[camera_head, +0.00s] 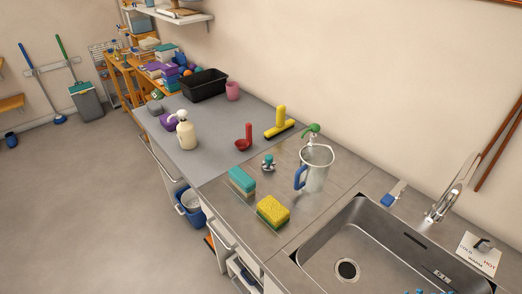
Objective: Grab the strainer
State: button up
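A small metal piece with a teal knob, which looks like the sink strainer (268,163), stands on the steel counter (222,200). It is behind the teal sponge and left of the clear jug. A red ladle-like tool (245,140) is behind it to the left; I cannot tell if its bowl has holes. My gripper does not show clearly anywhere in this view. Small blue shapes (420,292) are cut off at the bottom edge, and I cannot tell what they are.
A clear jug with a blue handle (317,170), a teal sponge (241,180) and a yellow sponge (272,211) stand close by. A yellow squeegee (280,122) and a soap bottle (186,132) are farther back. The sink (384,240) is at the right.

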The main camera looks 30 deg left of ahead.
aim_at(269, 164)
jog(key=u, duration=1.2)
jog(key=i+j+z, duration=0.2)
jog(key=i+j, duration=0.2)
jog(key=j, duration=0.2)
jog(key=i+j+z, duration=0.1)
jog(key=j, duration=0.25)
jog(key=i+j+z, duration=0.1)
jog(key=j, duration=0.25)
jog(key=i+j+z, duration=0.1)
jog(key=i+j, duration=0.2)
jog(key=i+j+z, duration=0.1)
jog(key=j, duration=0.3)
jog(key=i+j, duration=0.2)
jog(key=i, duration=0.2)
jog(key=l+z, duration=0.05)
